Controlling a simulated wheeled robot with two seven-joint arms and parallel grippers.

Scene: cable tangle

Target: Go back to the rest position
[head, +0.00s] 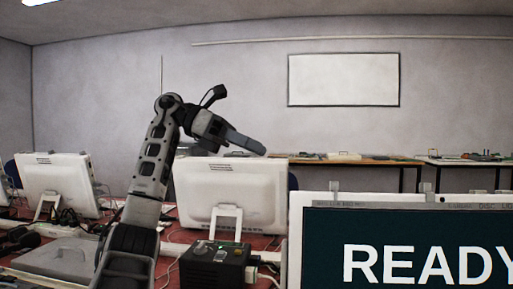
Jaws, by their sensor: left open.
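My left arm rises from the lower left, bends at the top and points right and slightly down. My left gripper (258,148) is at its end, raised in front of the white monitor's upper edge. It is seen nearly side-on, open, with nothing visible in it. My right gripper is not in view.
A red table (180,236) carries white monitors (236,190) (57,184), a black box (215,264) and loose cables. A large screen reading READY (420,225) fills the lower right. A whiteboard (343,80) hangs on the back wall.

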